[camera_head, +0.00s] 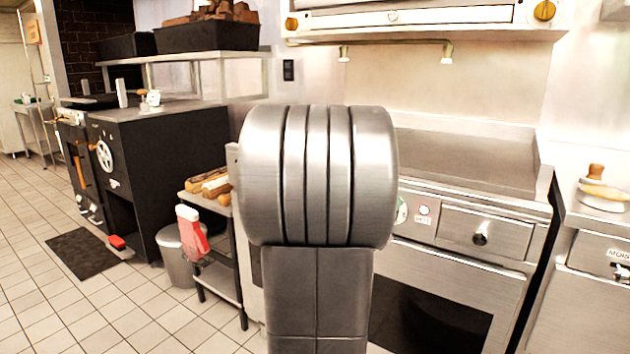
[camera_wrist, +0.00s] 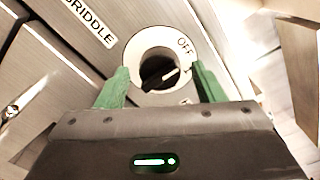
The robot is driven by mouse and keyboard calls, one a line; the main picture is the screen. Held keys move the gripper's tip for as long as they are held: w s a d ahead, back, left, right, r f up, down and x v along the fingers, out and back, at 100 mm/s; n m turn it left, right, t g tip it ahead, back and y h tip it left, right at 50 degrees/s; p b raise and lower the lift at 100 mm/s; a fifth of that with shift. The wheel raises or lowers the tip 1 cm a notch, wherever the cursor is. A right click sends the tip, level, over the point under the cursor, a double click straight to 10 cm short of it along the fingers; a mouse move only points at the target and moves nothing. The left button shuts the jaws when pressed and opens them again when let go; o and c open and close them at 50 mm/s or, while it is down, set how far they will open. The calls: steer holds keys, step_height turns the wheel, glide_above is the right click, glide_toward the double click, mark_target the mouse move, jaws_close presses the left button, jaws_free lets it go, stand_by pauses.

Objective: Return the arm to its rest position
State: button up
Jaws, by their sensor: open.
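In the wrist view my gripper (camera_wrist: 160,88) is open, with its two green fingers apart and nothing held between them. A black knob (camera_wrist: 158,73) on a white round dial shows between and just beyond the fingers. The dial carries the word OFF, and a GRIDDLE label (camera_wrist: 90,22) is beside it. I cannot tell whether a finger touches the dial. In the head view my own metal arm link fills the middle and hides my gripper and the knob.
A steel cooker (camera_head: 450,270) with a flat top stands behind my arm. A small side table (camera_head: 215,275) holding bread-like pieces and a red and white bottle (camera_head: 192,230) are at its left. A grey bin (camera_head: 178,258) stands beside a black oven (camera_head: 165,165).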

steer(key=shift+m, duration=1.2)
steer(key=shift+f, duration=0.1)
